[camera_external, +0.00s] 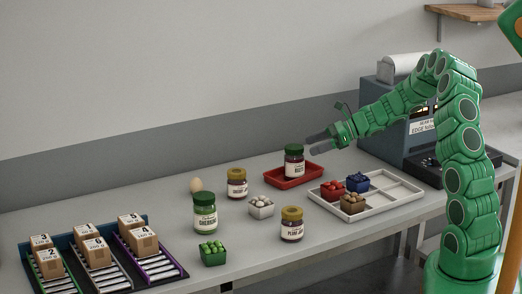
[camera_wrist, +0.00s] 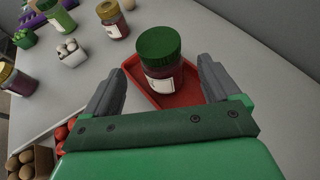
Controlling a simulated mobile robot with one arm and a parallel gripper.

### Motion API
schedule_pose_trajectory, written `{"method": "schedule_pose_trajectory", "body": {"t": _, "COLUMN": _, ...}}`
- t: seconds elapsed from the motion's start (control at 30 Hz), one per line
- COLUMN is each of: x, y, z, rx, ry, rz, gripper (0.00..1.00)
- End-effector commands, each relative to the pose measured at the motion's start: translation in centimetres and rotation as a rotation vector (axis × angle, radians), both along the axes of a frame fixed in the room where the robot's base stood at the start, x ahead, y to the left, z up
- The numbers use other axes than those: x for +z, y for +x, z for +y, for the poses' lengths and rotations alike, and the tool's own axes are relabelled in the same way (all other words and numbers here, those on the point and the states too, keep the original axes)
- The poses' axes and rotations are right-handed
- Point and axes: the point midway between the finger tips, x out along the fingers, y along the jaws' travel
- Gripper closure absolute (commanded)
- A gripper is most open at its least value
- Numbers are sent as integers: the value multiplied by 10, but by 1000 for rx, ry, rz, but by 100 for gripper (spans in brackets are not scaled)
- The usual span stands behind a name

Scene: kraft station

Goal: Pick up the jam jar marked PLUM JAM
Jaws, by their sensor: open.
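The jam jar marked PLUM JAM (camera_external: 292,228) stands upright at the bench's front, with a gold lid and dark contents. A gold-lidded jar at the left edge of the wrist view (camera_wrist: 16,80) appears to be the same one. My gripper (camera_external: 322,143) is open and empty, above and beside a different jar, a green-lidded dark one (camera_external: 294,163) on a red tray (camera_external: 291,182). In the wrist view that green-lidded jar (camera_wrist: 159,62) shows between my open fingers. I cannot tell whether they touch it. The PLUM JAM jar is well away from my gripper.
Another gold-lidded jar (camera_external: 237,184), a green jar (camera_external: 206,214), an egg (camera_external: 196,184) and small punnets of green (camera_external: 212,257) and pale (camera_external: 261,209) items stand nearby. A white divided tray (camera_external: 394,191) with filled punnets lies right. Box lanes (camera_external: 100,250) are at left.

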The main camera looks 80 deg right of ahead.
Motion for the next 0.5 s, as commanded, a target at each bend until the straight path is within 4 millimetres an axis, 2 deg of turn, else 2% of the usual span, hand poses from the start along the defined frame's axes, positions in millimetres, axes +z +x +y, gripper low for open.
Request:
{"method": "schedule_pose_trajectory", "body": {"t": 0.27, "x": 35, "y": 0, "z": 0, "rx": 0, "ry": -3, "rz": 0, "gripper": 10}}
{"method": "schedule_pose_trajectory", "body": {"t": 0.3, "x": 38, "y": 1, "z": 4, "rx": 9, "ry": -3, "rz": 0, "gripper": 10}}
{"method": "schedule_pose_trajectory", "body": {"t": 0.5, "x": 34, "y": 8, "z": 62, "rx": 132, "ry": 0, "rz": 8, "gripper": 10}}
